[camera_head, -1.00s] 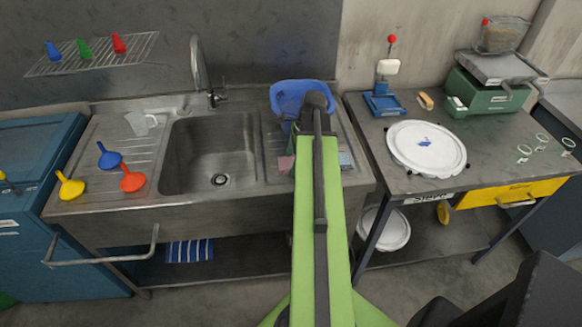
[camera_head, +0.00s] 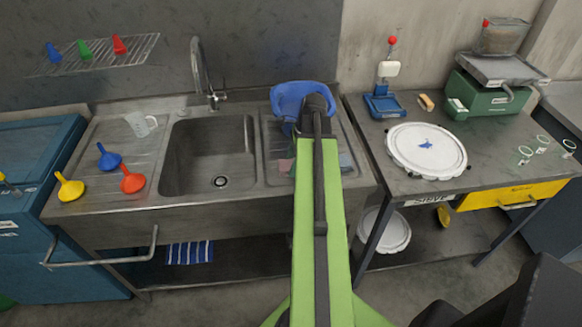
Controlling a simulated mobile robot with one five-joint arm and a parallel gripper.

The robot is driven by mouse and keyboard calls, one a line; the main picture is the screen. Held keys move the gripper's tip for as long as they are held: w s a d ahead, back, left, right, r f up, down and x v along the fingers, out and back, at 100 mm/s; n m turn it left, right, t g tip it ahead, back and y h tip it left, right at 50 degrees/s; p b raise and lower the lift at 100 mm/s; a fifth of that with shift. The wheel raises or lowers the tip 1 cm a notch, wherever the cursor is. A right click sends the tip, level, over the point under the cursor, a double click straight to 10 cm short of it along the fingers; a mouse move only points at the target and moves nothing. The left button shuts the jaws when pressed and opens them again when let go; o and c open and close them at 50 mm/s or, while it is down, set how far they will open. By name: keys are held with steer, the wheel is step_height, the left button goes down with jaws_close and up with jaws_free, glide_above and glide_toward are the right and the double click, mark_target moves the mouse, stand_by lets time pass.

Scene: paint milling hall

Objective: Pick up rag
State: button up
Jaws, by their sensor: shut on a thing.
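A blue-and-white striped cloth (camera_head: 190,252) hangs below the sink's front, left of my arm. A small pinkish piece (camera_head: 285,166) shows on the right drainboard at the left edge of my green arm. A small blue-grey piece (camera_head: 346,161) shows at the arm's right edge. I cannot tell whether either piece is a rag, or whether they belong together. My arm reaches up the middle of the view to a dark joint over the drainboard. It hides my gripper and whatever lies directly behind it.
The steel sink (camera_head: 220,205) and its tap (camera_head: 200,75) are left of my arm. Funnels lie on the left drainboard. The right table (camera_head: 490,165) holds a white round lid (camera_head: 427,160) and a green scale (camera_head: 490,95).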

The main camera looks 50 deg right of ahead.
steer(key=c, duration=0.3)
steer(key=shift+r+p, duration=0.55)
steer(key=shift+p, duration=0.05)
steer(key=shift+c, duration=0.2)
step_height(320, 180, up, 4)
steer(key=p, duration=0.4)
steer(key=shift+r, duration=0.1)
steer(key=s+d+r+p, duration=0.6)
steer(key=s+d, duration=0.1)
steer(key=s, duration=0.2)
steer(key=shift+s+d, duration=0.15)
steer(key=shift+r, duration=0.1)
